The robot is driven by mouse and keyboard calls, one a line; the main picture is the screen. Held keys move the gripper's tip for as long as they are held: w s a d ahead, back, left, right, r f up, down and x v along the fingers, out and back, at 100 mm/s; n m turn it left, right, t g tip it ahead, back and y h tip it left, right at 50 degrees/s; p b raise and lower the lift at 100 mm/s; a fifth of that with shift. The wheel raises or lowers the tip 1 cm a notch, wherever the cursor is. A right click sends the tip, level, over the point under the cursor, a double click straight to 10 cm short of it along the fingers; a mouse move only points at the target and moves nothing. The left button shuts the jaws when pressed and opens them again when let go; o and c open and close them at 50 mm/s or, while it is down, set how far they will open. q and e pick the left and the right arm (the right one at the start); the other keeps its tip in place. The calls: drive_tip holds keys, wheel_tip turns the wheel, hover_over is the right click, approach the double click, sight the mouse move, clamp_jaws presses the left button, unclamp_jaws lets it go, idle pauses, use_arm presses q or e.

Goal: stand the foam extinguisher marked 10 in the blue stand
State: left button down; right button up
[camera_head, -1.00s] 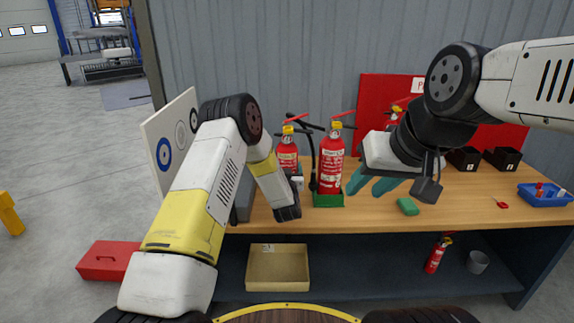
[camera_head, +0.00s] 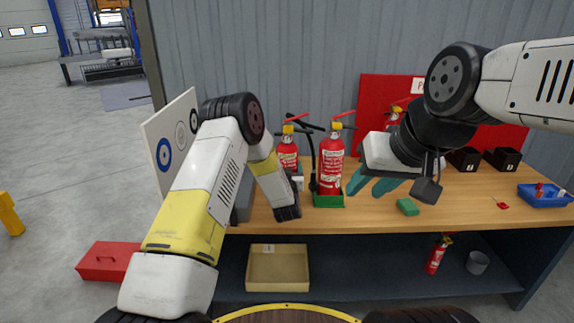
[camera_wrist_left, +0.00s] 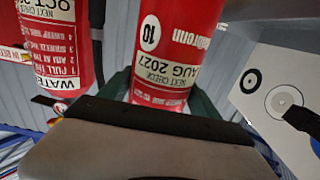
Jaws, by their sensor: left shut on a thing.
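The extinguisher marked 10 is red; its label reads upside down in the left wrist view (camera_wrist_left: 165,55). My left gripper (camera_wrist_left: 160,97) has its teal fingers on both sides of it and is shut on it. In the head view the red extinguisher at left (camera_head: 288,152) stands upright, its lower part hidden by my left arm, which also hides that gripper. I cannot make out the blue stand or what is under the held extinguisher. My right gripper (camera_head: 370,187) is open and empty above the bench, right of the water extinguisher (camera_head: 331,165).
The water extinguisher stands in a green stand (camera_head: 329,201), close beside the held one. A target board (camera_head: 166,135) is at left. A green block (camera_head: 408,207), blue tray (camera_head: 545,196) and black boxes (camera_head: 503,159) lie right. The lower shelf holds a tan bin (camera_head: 278,268).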

use_arm(q)
drive_tip(key=shift+w+f, duration=0.15)
drive_tip(key=shift+f, duration=2.15)
idle(2.0)
drive_tip(key=shift+c, duration=0.2)
unclamp_jaws()
drive_tip(key=shift+s+f, duration=0.25)
drive_tip(key=shift+f, duration=0.3)
drive_tip(key=s, duration=0.7)
drive_tip(key=shift+s+r, duration=0.3)
drive_tip(key=shift+r, duration=0.05)
